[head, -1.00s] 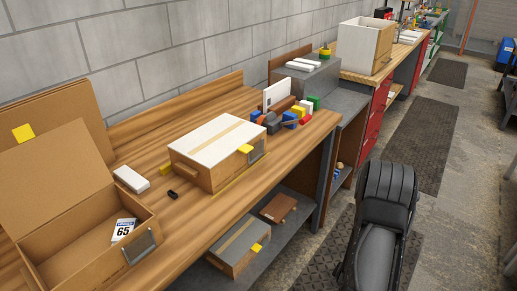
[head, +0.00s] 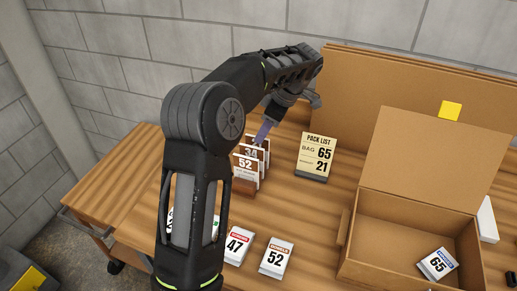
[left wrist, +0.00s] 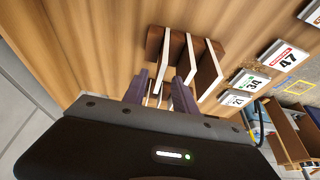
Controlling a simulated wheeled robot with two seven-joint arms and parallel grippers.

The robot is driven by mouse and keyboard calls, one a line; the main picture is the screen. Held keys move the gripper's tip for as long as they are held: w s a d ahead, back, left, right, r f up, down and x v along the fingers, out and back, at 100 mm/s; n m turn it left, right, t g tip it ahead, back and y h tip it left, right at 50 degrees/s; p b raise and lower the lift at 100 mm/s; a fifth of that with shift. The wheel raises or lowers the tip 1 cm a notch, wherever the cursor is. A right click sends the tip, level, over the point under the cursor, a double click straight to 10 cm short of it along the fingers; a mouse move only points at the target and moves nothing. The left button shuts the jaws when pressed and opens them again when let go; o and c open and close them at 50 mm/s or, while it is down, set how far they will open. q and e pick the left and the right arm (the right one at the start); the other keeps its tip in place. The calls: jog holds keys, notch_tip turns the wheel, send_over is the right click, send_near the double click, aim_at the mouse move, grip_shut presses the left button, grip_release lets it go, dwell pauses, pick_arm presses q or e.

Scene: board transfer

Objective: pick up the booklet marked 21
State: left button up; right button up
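Several brown-and-white booklets stand upright in a wooden rack (head: 243,188). The front one is marked 52 (head: 245,165), the one behind it 34 (head: 251,153). The rearmost booklet (head: 265,143) has its number hidden, so I cannot read a 21 on it. My left gripper (head: 263,134) reaches down over the rear of the rack. In the left wrist view its two purple fingers (left wrist: 161,90) are apart, with the leftmost booklet (left wrist: 161,62) between them. I see no clear grip on it. My right gripper is out of view.
A pack list (head: 317,157) reads bag 65, and 21 below. Flat packets marked 47 (head: 238,246) and 52 (head: 276,258) lie in front; packets 34 (left wrist: 250,82) and 21 (left wrist: 237,98) show in the wrist view. An open carton (head: 400,262) holds packet 65 (head: 437,263).

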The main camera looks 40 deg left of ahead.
pick_arm(q)
jog(key=shift+x, duration=1.35)
jog(key=shift+a+p, duration=0.1)
jog(key=shift+p, duration=0.25)
jog(key=shift+s+a+f, duration=0.1)
jog(key=shift+a+f, duration=0.05)
jog(key=shift+f, duration=0.1)
jog(key=p+x, duration=0.2)
jog(key=x, duration=0.1)
jog(key=shift+a+f, duration=0.15)
jog(key=shift+f, duration=0.1)
jog(key=shift+a+f, duration=0.1)
jog(key=shift+f, duration=0.35)
jog(key=shift+c, duration=0.4)
grip_shut()
